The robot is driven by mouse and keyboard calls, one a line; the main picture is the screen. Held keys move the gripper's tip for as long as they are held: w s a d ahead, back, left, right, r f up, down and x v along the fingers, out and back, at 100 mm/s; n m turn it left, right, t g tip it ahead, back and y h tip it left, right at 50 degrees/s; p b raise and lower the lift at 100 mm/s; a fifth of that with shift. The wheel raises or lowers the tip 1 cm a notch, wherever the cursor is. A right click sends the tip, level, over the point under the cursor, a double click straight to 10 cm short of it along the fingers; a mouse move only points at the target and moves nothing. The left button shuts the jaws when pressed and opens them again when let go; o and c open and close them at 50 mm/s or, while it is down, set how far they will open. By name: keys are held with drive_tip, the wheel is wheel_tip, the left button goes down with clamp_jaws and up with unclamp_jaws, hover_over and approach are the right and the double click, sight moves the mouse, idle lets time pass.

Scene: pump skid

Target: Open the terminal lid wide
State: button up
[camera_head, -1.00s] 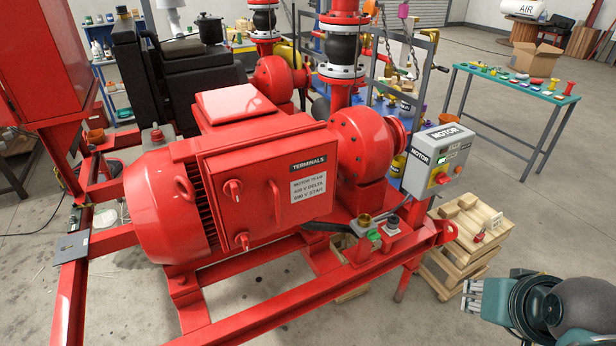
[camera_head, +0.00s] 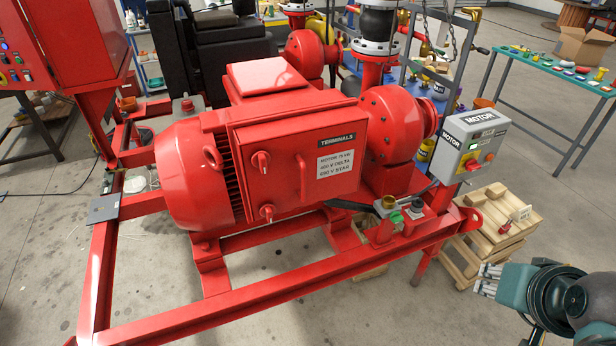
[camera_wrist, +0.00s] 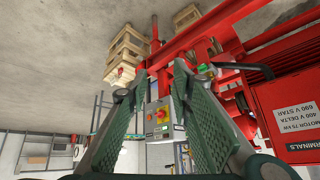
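The terminal lid (camera_head: 291,163) is the red front plate of the box on the motor's side, marked TERMINALS, and it looks shut. It has two round red knobs at its left, an upper knob (camera_head: 261,160) and a lower knob (camera_head: 267,211), and a red bar handle (camera_head: 302,177) right of them. The wrist view shows part of the lid (camera_wrist: 291,128) upside down at right. My gripper (camera_head: 486,281) is at the lower right of the head view, well apart from the lid. In the wrist view my gripper (camera_wrist: 158,75) has its two fingers spread with nothing between them.
The red skid rail (camera_head: 270,290) runs along the front below the motor (camera_head: 195,170). A grey motor control box (camera_head: 470,145) stands right of the lid. Wooden pallets (camera_head: 495,225) lie behind my gripper. The floor in front of the rail is clear.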

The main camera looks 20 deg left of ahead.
drive_tip(key=w+a+m+y, duration=0.4)
drive_tip(key=w+a, duration=0.1)
drive_tip(key=a, duration=0.7)
drive_tip(key=m+t+y, duration=0.2)
drive_tip(key=m+y, duration=0.8)
drive_tip(key=m, duration=0.7)
approach(305, 181)
drive_tip(key=w, duration=0.2)
drive_tip(key=shift+s+a+f+m+t+p, duration=0.15)
drive_tip(key=shift+a+m+t+p, duration=0.05)
drive_tip(key=shift+a+m, duration=0.55)
drive_tip(key=shift+s+a+f+m+t+p, duration=0.1)
drive_tip(key=shift+s+a+m+t+p, duration=0.1)
drive_tip(key=shift+a+m, duration=0.55)
drive_tip(key=shift+d, duration=0.2)
drive_tip(key=shift+b+x, duration=0.6)
drive_tip(key=shift+x, duration=3.3)
drive_tip(key=shift+r, duration=0.1)
clamp_jaws()
